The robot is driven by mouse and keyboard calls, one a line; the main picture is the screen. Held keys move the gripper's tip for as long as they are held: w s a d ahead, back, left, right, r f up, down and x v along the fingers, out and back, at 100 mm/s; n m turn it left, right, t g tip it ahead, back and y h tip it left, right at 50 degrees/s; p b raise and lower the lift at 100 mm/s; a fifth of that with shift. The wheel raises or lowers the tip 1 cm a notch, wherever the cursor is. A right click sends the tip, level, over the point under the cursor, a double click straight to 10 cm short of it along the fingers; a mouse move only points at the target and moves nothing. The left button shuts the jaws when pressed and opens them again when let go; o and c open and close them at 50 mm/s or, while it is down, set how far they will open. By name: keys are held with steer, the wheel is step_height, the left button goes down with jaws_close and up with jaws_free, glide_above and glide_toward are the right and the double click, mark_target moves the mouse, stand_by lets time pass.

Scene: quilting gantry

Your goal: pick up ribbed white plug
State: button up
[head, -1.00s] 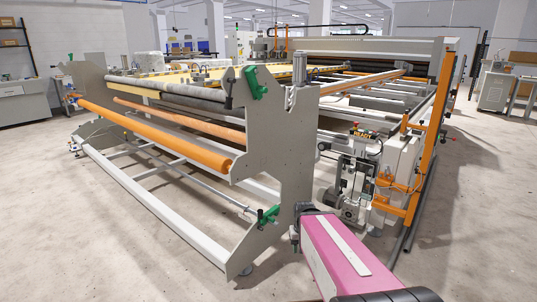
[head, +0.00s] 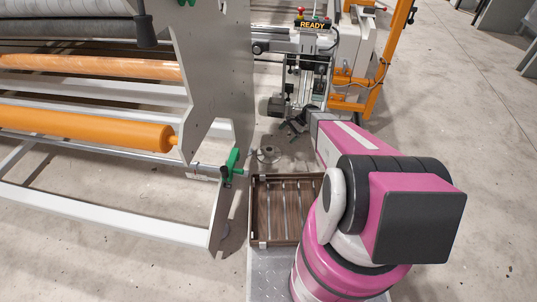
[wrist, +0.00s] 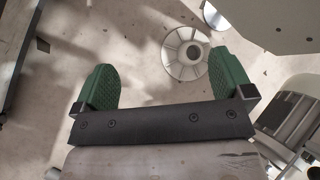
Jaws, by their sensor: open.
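The ribbed white plug (wrist: 186,50) looks like a round, pale disc with radiating ribs and a raised hub. It lies on the concrete floor beyond my fingers, closer to the right finger, which partly overlaps its edge in the wrist view. In the head view what looks like the same plug (head: 268,154) is a small greyish disc on the floor beside the machine. My gripper (wrist: 163,72) is open, with two green textured fingers wide apart and nothing between them. In the head view my gripper (head: 291,128) is small and dark, up and right of the plug.
A brown slatted tray (head: 254,212) stands just in front of the plug. The machine's grey side plate (head: 205,75) with a green clamp (head: 231,166) rises to the left. A motor (wrist: 285,112) is close to the right finger. Open floor lies at the right.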

mark_target(271, 149)
steer(key=w+f+m+y, duration=0.1)
steer(key=w+f+m, duration=0.1)
steer(key=f, duration=0.4)
steer(key=w+f+m+y, duration=0.2)
steer(key=w+f, duration=0.3)
steer(key=f, duration=0.1)
steer(key=w+f+m+t+y, duration=0.1)
steer(key=w+f+m, duration=0.1)
steer(key=f, duration=0.4)
steer(key=shift+w+f+y, duration=0.3)
steer(key=shift+w+f, duration=0.05)
steer(key=shift+w, duration=0.5)
steer(key=shift+a+f, duration=0.15)
steer(key=shift+f, duration=0.15)
steer(key=x, duration=0.5)
steer(key=shift+a, duration=0.3)
steer(key=shift+s+x, duration=0.15)
steer(key=shift+x, duration=1.2)
steer(key=shift+s+x, duration=0.2)
steer(key=shift+x, duration=1.15)
steer(key=shift+d, duration=0.1)
steer(key=c, duration=1)
